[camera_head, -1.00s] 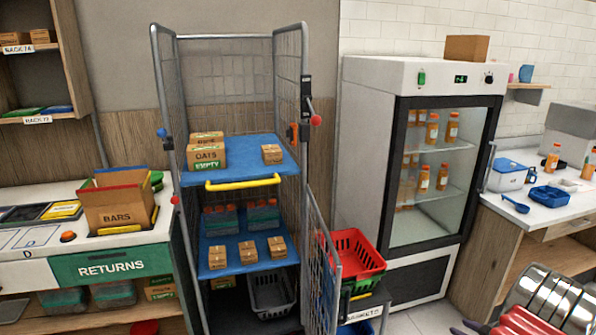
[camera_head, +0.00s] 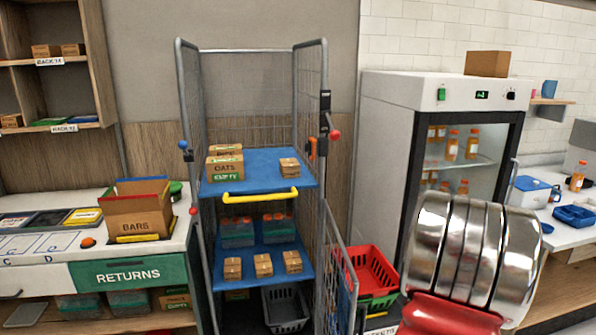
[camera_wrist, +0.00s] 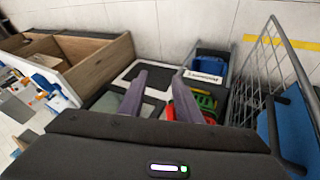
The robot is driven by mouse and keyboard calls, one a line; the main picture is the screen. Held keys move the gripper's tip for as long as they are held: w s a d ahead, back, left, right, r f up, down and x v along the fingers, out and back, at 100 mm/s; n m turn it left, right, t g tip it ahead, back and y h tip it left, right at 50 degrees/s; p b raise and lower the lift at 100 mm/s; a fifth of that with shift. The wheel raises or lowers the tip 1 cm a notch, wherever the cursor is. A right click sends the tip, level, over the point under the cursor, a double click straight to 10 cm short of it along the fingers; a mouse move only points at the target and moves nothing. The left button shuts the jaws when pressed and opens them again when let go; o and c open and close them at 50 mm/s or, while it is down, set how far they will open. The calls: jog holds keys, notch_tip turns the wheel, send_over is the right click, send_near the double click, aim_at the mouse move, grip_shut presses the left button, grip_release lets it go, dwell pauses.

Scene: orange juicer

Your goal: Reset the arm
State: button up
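In the wrist view my gripper (camera_wrist: 161,75) shows two dark fingers spread apart with nothing between them, so it is open and empty. It points down over the floor area near the baskets. In the head view a shiny ribbed metal part of my arm with a red section stands at the lower right, in front of the glass-door fridge (camera_head: 440,150). The gripper fingers do not show in the head view.
A wire cage trolley (camera_head: 250,75) with blue shelves (camera_head: 235,193) holds several boxes; its door (camera_head: 335,270) stands open. Red (camera_head: 365,268) and green baskets are beside it. A returns counter (camera_head: 125,273) is at left, a worktop (camera_head: 560,229) at right.

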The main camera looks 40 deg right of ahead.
jog(key=w+a+r+y, duration=0.1)
jog(key=w+a+r, duration=0.2)
jog(key=a, duration=0.7)
jog(key=w+a+r+n+y, duration=0.1)
jog(key=w+a+r+y, duration=0.2)
jog(key=a, duration=0.8)
jog(key=w+a+r, duration=0.3)
jog(key=w+a, duration=0.1)
jog(key=a, duration=0.6)
jog(key=a+r+n+t+y, duration=0.1)
jog(key=a+r+n+t, duration=0.1)
jog(key=a, duration=1.1)
jog(key=w+a+r+n+t+y, duration=0.1)
jog(key=a+r+n+t, duration=0.2)
jog(key=a+r, duration=0.4)
jog(key=a+n, duration=0.1)
jog(key=a, duration=0.6)
jog(key=shift+w+r+n+y, duration=0.2)
jog(key=shift+r+n+y, duration=0.05)
jog(key=shift+n+y, duration=0.05)
jog(key=shift+a, duration=0.1)
